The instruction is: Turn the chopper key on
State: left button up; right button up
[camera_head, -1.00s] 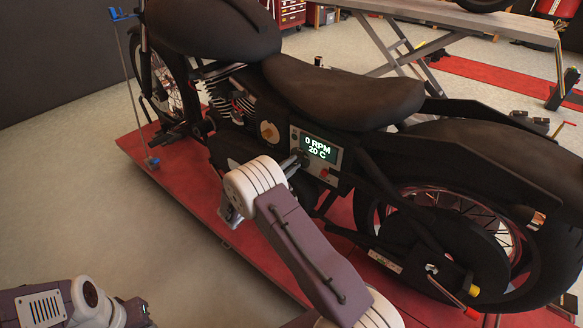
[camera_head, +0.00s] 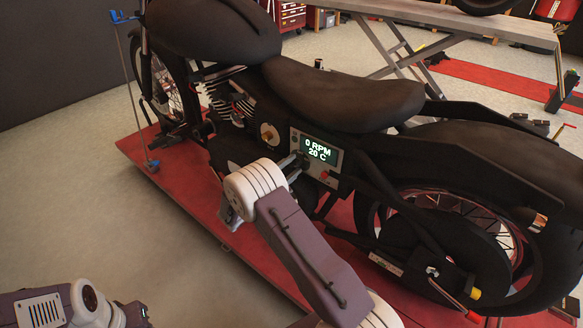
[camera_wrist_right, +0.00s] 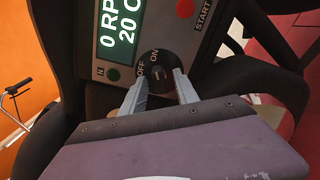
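The chopper (camera_head: 330,90) stands on a red lift, side-on to me. Its control panel (camera_head: 331,172) shows a lit display reading 0 RPM and 20 C. The key switch is a round dark dial (camera_wrist_right: 158,70) marked OFF and ON, below the display in the right wrist view. My right gripper (camera_wrist_right: 161,78) is at this dial, one finger on each side, with the fingers apart. Whether they touch it I cannot tell. In the head view the right gripper (camera_head: 297,164) is mostly hidden by its own wrist. Only part of my left gripper (camera_head: 136,314) shows at the bottom left.
A red button (camera_wrist_right: 186,8) marked START sits on the panel near the dial. The red lift platform (camera_head: 190,190) lies under the bike. A grey lift table (camera_head: 440,25) stands behind. The floor at the left is clear.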

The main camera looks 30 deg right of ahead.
jog(key=shift+a, duration=0.1)
jog(key=p+v, duration=0.2)
jog(key=v, duration=0.7)
jog(key=shift+p, duration=0.3)
